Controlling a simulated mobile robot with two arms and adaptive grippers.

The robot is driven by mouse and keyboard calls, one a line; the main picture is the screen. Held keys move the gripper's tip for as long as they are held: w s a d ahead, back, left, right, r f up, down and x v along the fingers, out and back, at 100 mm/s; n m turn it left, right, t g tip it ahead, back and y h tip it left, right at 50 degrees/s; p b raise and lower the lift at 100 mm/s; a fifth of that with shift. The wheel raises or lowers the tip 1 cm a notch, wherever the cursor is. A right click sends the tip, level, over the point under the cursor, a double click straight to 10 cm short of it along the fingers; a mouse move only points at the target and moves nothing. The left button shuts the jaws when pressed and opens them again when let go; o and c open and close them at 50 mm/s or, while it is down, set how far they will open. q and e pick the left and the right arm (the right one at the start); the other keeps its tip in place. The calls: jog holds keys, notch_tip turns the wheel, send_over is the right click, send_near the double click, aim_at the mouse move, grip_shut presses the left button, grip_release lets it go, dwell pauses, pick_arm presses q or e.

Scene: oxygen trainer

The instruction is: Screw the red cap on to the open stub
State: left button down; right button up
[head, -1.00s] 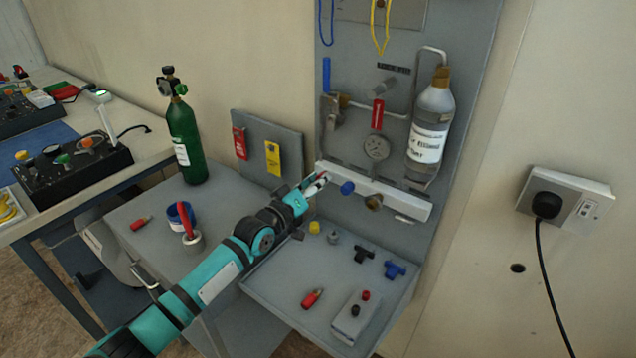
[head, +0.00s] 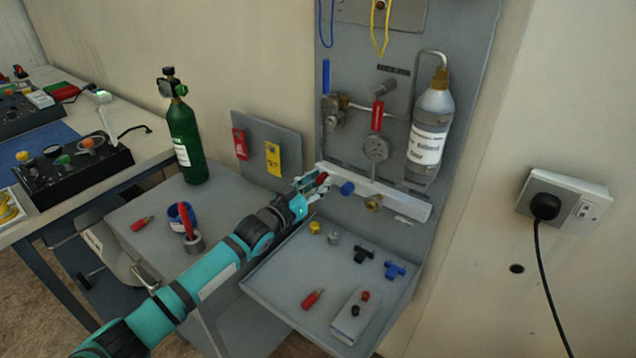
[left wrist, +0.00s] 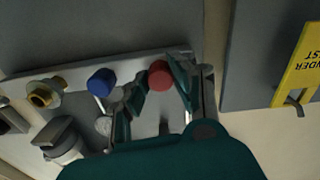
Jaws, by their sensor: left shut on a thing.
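The red cap (head: 322,177) is at the left end of the white manifold bar (head: 400,203) on the upright panel. My left gripper (head: 313,187) is shut on it, coming in from the front left. In the left wrist view the red cap (left wrist: 160,75) sits between the two fingertips (left wrist: 158,88), in front of the bar. Whatever is behind the cap is hidden, so I cannot tell whether it sits on a stub. A blue cap (head: 347,188) is beside it on the bar, then a brass stub with an open end (head: 374,203). My right gripper is out of view.
Below the bar, a grey tray (head: 275,283) holds yellow and grey caps, black and blue tee handles, a red-tipped part and a small box. A gauge (head: 375,149) and bottle (head: 430,125) are above. A yellow tag (head: 273,158) hangs left. A green cylinder (head: 187,140) stands further left.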

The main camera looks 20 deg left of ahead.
pick_arm(q)
jog(key=m, duration=0.2)
jog(key=shift+r+m, duration=0.15)
jog(key=shift+m, duration=0.65)
jog(key=shift+m+p, duration=0.3)
jog(key=shift+m, duration=0.2)
jog(key=c, duration=1.1)
grip_release()
